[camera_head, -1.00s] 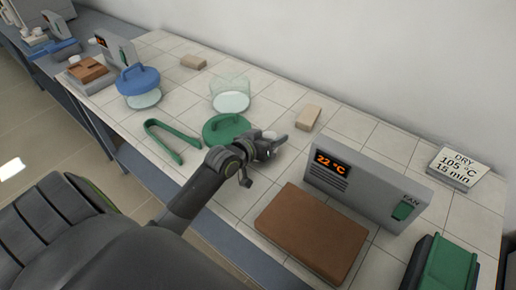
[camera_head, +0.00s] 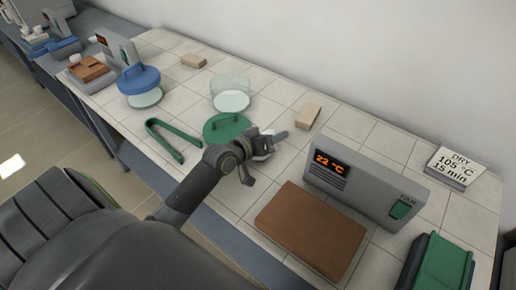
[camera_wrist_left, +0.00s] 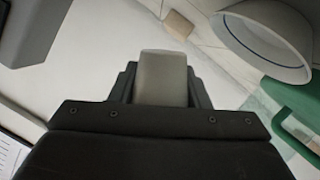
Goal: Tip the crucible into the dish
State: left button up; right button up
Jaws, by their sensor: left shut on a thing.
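My left gripper (camera_head: 272,143) reaches over the bench from the left, beside the green lid (camera_head: 226,127). In the left wrist view, its dark jaws (camera_wrist_left: 163,92) are shut on a pale grey, slightly tapered piece, which looks like the crucible (camera_wrist_left: 163,72). Its mouth and contents are not visible. A white bowl with a blue line inside, apparently the dish (camera_wrist_left: 268,38), is close by at the upper right of the wrist view. In the head view the gripper mostly hides it; only a bit of white shows. My right gripper is not in view.
A fan box (camera_head: 365,188) reading 22 °C stands behind a brown slab (camera_head: 310,232). Green tongs (camera_head: 172,140), a glass dome (camera_head: 231,88), a blue lid (camera_head: 137,78) and a beige block (camera_head: 307,116) are around. A green-topped box (camera_head: 443,262) is at the right front.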

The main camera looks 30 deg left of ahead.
pick_arm(q)
jog(key=shift+r+n, duration=0.2)
jog(key=shift+n, duration=0.2)
jog(key=shift+n+h, duration=0.3)
jog(key=shift+r+n, duration=0.2)
jog(key=shift+n, duration=0.3)
jog(key=shift+r+n+t+h, duration=0.2)
jog(key=shift+n+t+h, duration=0.1)
jog(key=shift+n+h, duration=0.3)
